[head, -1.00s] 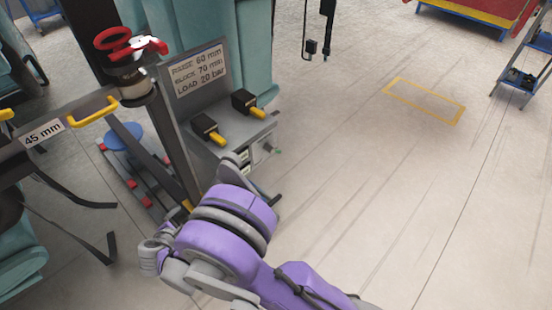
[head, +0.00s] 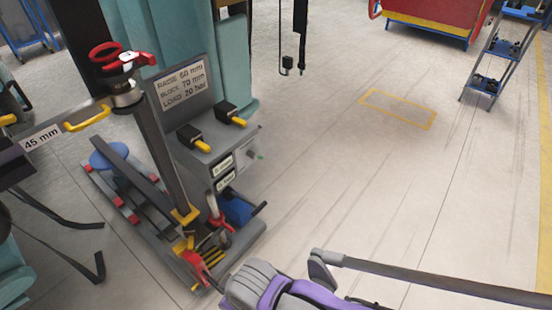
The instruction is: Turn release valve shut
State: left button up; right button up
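I cannot tell for sure which part is the release valve. A grey box (head: 238,141) on the cart has a small round fitting (head: 251,154) with a green tip on its right side. Red-handled parts (head: 194,263) sit low at the front of the cart, and another red part (head: 218,221) is just above them beside a blue block (head: 236,208). A red ring handle (head: 105,51) and red lever (head: 136,60) top the grey post. A purple and grey arm of mine shows at the bottom centre. Neither gripper shows.
A sign (head: 180,82) reads raise 60 mm, block 70 mm, load 20 bar. Two black switches with yellow levers (head: 238,121) sit on the box. A 45 mm label (head: 42,138) is at left. A grey bar (head: 430,279) crosses the lower right. The floor right of the cart is clear.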

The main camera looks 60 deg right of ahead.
aim_at(252, 154)
jog(key=z, duration=0.4)
jog(key=i+l+z, duration=0.1)
jog(key=z, duration=0.7)
jog(key=i+l+z, duration=0.1)
jog(key=z, duration=0.3)
jog(key=i+z, duration=0.15)
jog(key=i, duration=0.15)
jog(key=u, duration=1.1)
jog(key=k+l+u, duration=0.2)
jog(key=l+u, duration=0.25)
jog(key=k+l+u, duration=0.15)
jog(key=u, duration=0.25)
jog(key=k+l, duration=0.4)
jog(key=k, duration=0.2)
